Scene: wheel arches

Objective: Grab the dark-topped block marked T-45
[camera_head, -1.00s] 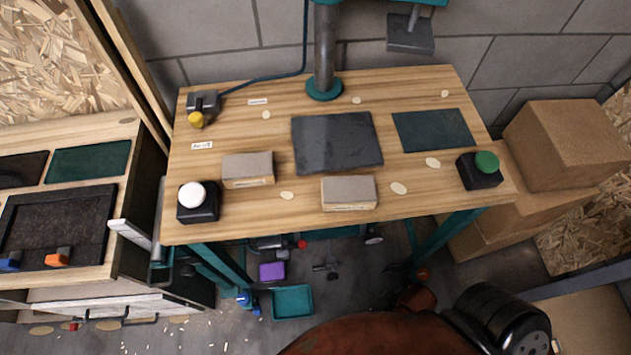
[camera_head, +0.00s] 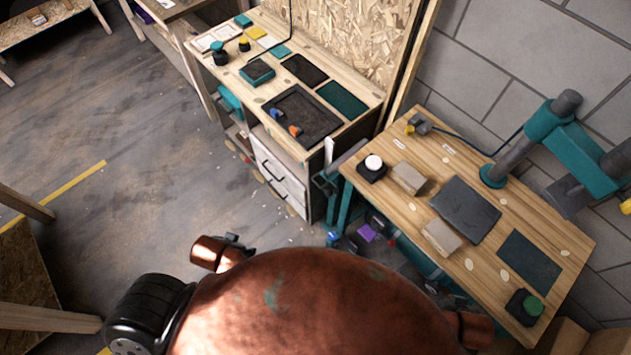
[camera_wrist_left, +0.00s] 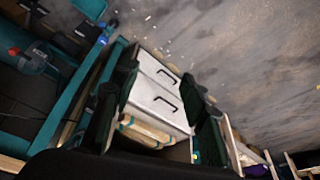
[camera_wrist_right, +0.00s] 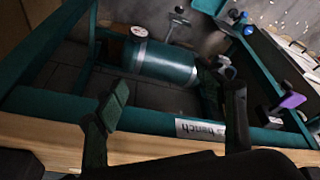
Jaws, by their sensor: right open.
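Two small pale-sided blocks with greyish tops lie on the wooden bench (camera_head: 488,277) at the right of the head view. One block (camera_head: 409,178) is near the white-button box, and the other block (camera_head: 441,237) is by the bench's front edge. I cannot read a T-45 mark on either, and neither top looks clearly dark. My left gripper (camera_wrist_left: 160,80) is open and empty in its wrist view, with white drawers beyond it. My right gripper (camera_wrist_right: 172,105) is open and empty by the bench's wooden edge and teal frame. The head view shows neither gripper.
A dark slab (camera_head: 466,208) and a dark green pad (camera_head: 530,263) lie on the bench. A white-button box (camera_head: 372,168) and a green-button box (camera_head: 524,306) stand at its ends. A second bench with a black tray (camera_head: 302,117) stands left. Open floor (camera_head: 120,190) lies further left.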

